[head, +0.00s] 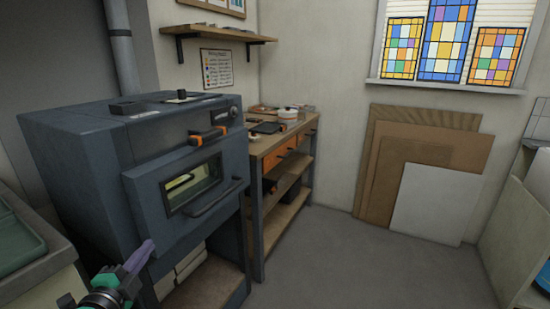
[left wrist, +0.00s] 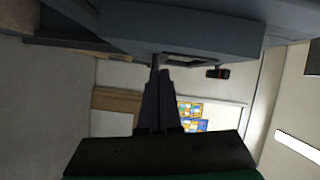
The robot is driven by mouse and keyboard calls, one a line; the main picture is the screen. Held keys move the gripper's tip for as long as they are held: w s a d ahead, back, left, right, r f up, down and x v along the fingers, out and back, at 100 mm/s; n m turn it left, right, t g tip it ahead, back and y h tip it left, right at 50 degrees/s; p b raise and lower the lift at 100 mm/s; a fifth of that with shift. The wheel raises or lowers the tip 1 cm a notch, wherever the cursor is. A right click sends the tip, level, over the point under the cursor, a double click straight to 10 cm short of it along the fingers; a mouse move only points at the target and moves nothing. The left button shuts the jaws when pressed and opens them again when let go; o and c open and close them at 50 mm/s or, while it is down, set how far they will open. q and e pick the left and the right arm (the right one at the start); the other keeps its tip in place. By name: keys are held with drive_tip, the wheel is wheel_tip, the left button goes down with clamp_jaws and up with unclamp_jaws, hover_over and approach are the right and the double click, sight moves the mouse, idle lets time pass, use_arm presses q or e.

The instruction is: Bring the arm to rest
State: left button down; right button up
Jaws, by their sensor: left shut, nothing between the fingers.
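My left gripper (head: 147,247) shows at the bottom left of the head view, in front of the lower front of a blue-grey kiln (head: 85,150). Its purple fingers are together with nothing between them. In the left wrist view the shut fingers (left wrist: 158,80) point away from the camera, and the kiln's blue-grey body (left wrist: 190,35) spans the top of that picture. My right gripper is in neither view.
The kiln door has a window and a bar handle (head: 214,198). A wooden workbench (head: 262,147) with tools stands beyond it. Boards (head: 438,205) lean on the back wall under stained-glass panels (head: 445,38). A sink-like unit (head: 35,260) is at left. The grey floor (head: 370,270) is clear.

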use_arm(q)
drive_tip(key=s+f+n+g+y, duration=0.1)
drive_tip(key=s+f+n+g, duration=0.35)
drive_tip(key=f, duration=0.25)
drive_tip(key=s+f+n+g+y, duration=0.2)
drive_tip(key=s+f+n+g, duration=0.2)
drive_tip(key=f+n, duration=0.3)
drive_tip(key=s+d+f+n+g+h, duration=0.2)
drive_tip(key=s+d+f+g+h, duration=0.25)
drive_tip(key=s+d+f, duration=0.4)
wheel_tip(320, 180, down, 18)
drive_tip(key=s+d+g+p, duration=0.2)
drive_tip(key=s+p, duration=0.1)
drive_tip(key=p, duration=0.1)
drive_tip(key=s+a+f+p, duration=0.1)
drive_tip(key=s+f, duration=0.4)
drive_tip(key=s, duration=0.3)
drive_tip(key=s+a+f+g+p, duration=0.1)
drive_tip(key=s+f+p, duration=0.1)
drive_tip(key=s+f, duration=0.4)
drive_tip(key=shift+s+a+f+m, duration=0.35)
drive_tip(key=shift+s+m, duration=0.1)
drive_tip(key=shift+s, duration=0.75)
drive_tip(key=shift+y, duration=0.25)
